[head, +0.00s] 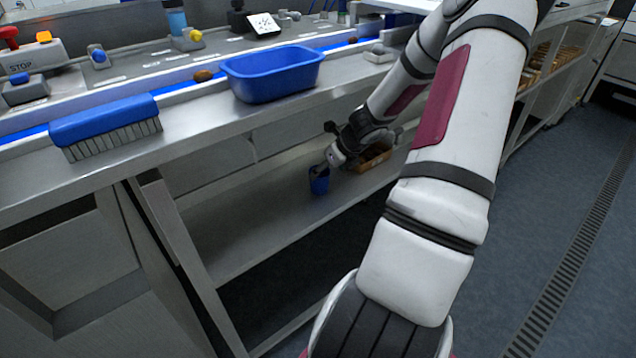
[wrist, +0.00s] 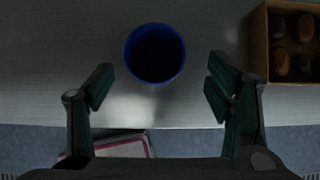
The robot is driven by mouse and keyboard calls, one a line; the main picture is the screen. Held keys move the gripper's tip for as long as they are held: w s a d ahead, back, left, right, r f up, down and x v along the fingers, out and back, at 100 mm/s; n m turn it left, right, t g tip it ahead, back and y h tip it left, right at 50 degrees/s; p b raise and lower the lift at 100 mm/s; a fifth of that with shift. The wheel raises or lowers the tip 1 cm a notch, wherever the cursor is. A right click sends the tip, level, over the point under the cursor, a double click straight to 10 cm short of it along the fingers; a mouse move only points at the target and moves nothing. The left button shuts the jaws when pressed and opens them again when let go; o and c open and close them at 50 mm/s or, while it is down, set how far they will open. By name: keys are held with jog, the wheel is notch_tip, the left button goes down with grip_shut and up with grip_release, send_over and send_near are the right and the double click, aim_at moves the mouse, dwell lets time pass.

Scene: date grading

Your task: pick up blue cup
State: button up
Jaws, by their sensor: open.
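The blue cup (wrist: 155,53) stands upright on the metal lower shelf, seen from above in the wrist view with its dark inside showing. In the head view the blue cup (head: 319,181) is under the table, just below my gripper (head: 331,160), which hides part of its top. In the wrist view my gripper (wrist: 157,92) is open and empty, with one finger to the left and one to the right. The cup lies between and a little beyond the fingertips, with nothing gripped.
A cardboard box (wrist: 260,50) with several brown dates stands right of the cup on the shelf (wrist: 60,50). The shelf's front edge runs below the cup. Above, the tabletop holds a blue tub (head: 272,84) and a blue brush (head: 105,120). The shelf left of the cup is clear.

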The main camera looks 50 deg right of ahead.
aim_at(319, 179)
jog(key=shift+w+d+f, duration=0.1)
jog(key=shift+w+f, duration=0.25)
jog(key=shift+f, duration=0.3)
jog(key=x, duration=0.4)
jog(key=shift+s+a+f, duration=0.1)
jog(key=shift+a+f, duration=0.1)
jog(key=shift+a, duration=0.2)
jog(key=shift+w+d+f, duration=0.15)
jog(key=shift+w+f, duration=0.15)
jog(key=shift+f, duration=0.15)
jog(key=c, duration=1.1)
